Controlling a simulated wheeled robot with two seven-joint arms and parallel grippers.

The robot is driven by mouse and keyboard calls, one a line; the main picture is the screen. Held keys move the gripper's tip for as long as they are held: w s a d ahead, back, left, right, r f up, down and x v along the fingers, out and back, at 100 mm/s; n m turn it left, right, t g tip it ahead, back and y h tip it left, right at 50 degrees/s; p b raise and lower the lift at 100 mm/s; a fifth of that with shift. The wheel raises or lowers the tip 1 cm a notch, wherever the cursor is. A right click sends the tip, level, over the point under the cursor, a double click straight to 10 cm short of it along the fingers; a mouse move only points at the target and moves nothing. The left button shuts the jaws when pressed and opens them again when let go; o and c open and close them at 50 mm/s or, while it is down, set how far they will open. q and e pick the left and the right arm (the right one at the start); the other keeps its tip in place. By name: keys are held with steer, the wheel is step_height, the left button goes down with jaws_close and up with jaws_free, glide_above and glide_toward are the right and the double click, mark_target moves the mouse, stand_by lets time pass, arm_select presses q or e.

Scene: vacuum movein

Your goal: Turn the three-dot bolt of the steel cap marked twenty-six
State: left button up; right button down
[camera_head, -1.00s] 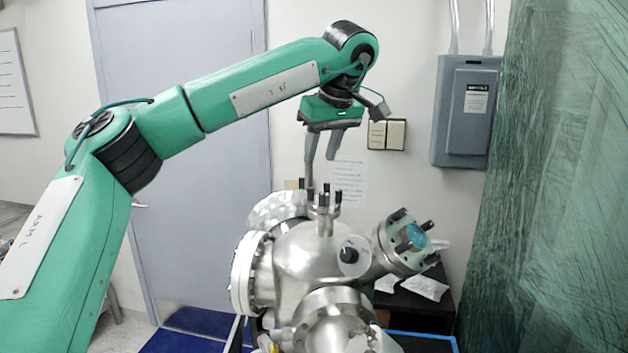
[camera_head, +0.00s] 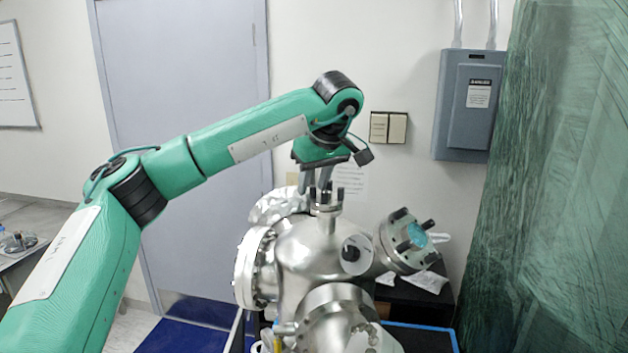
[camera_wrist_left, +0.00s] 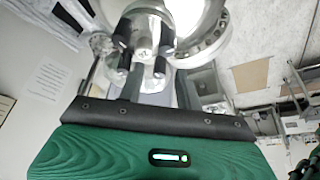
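A small steel cap (camera_head: 326,209) with several upright black bolts sits on top of the steel vacuum chamber (camera_head: 305,255). In the left wrist view the cap (camera_wrist_left: 143,47) shows from above with bolts around its rim. Its marking is too small to read, and I cannot make out dots on the bolts. My left gripper (camera_head: 314,186) points down just above the cap, its fingers apart, beside the bolts. In the wrist view its fingers (camera_wrist_left: 158,88) stand either side of a near bolt (camera_wrist_left: 160,68); whether they touch it I cannot tell. My right gripper is out of view.
An angled port (camera_head: 408,240) with bolts and a blue-green face sticks out to the right of the chamber. A large flange (camera_head: 255,268) is on its left. A green translucent curtain (camera_head: 550,180) hangs at the right. A grey electrical box (camera_head: 467,105) is on the wall.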

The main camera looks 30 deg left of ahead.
arm_select(q)
steer(key=shift+w, duration=0.1)
steer(key=c, duration=0.6)
jaws_close()
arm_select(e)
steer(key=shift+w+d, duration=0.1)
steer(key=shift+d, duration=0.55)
